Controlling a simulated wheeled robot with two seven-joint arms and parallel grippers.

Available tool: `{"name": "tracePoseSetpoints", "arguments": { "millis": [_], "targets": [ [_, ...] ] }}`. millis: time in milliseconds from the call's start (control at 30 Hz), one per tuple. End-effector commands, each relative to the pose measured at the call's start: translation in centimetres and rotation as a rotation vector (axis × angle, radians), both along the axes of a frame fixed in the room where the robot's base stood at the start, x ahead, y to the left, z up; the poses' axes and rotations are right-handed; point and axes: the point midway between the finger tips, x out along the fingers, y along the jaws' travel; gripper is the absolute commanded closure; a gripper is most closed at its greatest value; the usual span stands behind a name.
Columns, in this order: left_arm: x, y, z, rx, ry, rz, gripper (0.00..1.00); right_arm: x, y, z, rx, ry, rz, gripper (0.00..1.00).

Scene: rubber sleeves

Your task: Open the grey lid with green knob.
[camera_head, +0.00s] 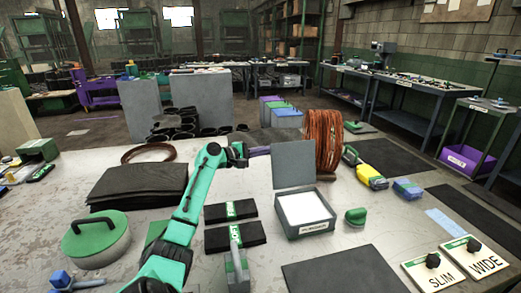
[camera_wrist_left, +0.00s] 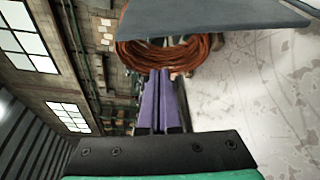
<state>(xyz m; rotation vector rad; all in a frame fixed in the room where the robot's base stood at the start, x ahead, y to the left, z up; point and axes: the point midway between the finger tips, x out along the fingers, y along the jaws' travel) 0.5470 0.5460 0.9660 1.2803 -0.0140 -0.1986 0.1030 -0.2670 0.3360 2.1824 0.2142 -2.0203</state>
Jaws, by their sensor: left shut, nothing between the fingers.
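A grey square lid (camera_head: 293,173) stands raised at the back of an open grey box (camera_head: 306,226) with a white inside and a label on its front. Its visible face is plain; no green knob shows on it. My left gripper (camera_head: 265,150), with purple fingers, is shut and empty just left of the raised lid's upper edge. In the left wrist view the closed fingers (camera_wrist_left: 159,75) point toward a copper coil, and a grey panel (camera_wrist_left: 215,15), seemingly the lid, crosses the top, apart from the fingertips. My right gripper is not in view.
The copper coil (camera_head: 322,140) stands behind the lid. A green-topped knob piece (camera_head: 355,216) sits right of the box. Black sleeves (camera_head: 231,211) lie left of it. Dark mats (camera_head: 345,272) lie in front.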

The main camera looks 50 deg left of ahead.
Motion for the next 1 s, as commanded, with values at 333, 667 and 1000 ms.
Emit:
{"name": "tracePoseSetpoints", "arguments": {
  "millis": [333,667,1000],
  "targets": [
    [4.8,-1.1,-0.2,0.001,0.002,-0.001,1.0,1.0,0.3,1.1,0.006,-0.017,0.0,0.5],
    [3.1,-4.0,0.8,0.001,0.001,0.0,1.0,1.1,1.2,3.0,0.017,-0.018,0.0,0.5],
    [3.0,-4.2,0.7,0.002,-0.001,0.0,1.0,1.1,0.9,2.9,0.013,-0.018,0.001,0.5]
  ]
}}
